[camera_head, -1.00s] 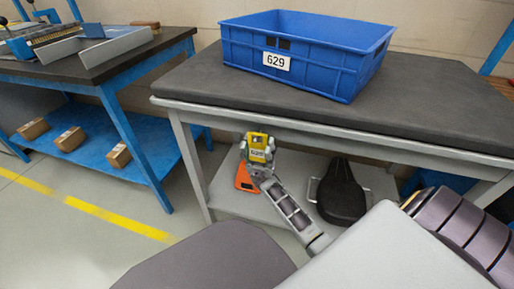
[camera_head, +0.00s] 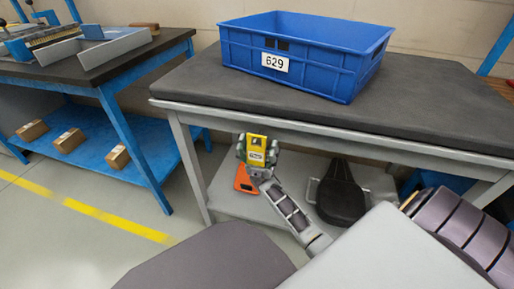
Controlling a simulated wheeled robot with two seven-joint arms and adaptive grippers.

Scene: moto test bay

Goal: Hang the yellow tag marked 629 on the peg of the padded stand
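The yellow tag marked 629 (camera_head: 256,142) is in my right gripper (camera_head: 258,153), below the front edge of the padded bench. Its printed face is toward the camera. The dark fingers show at both sides of the tag and appear shut on it. The bench, with a thick dark grey padded top (camera_head: 215,95), stands across the right half of the head view. I see no peg; I cannot tell whether this bench is the padded stand. My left gripper is not in view.
A blue crate (camera_head: 340,72), also labelled 629, sits on the padded top. On the shelf (camera_head: 225,196) below are an orange piece (camera_head: 242,181) behind the gripper and a black seat-like object (camera_head: 340,198). A blue-framed table (camera_head: 125,135) stands left, with clear floor between.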

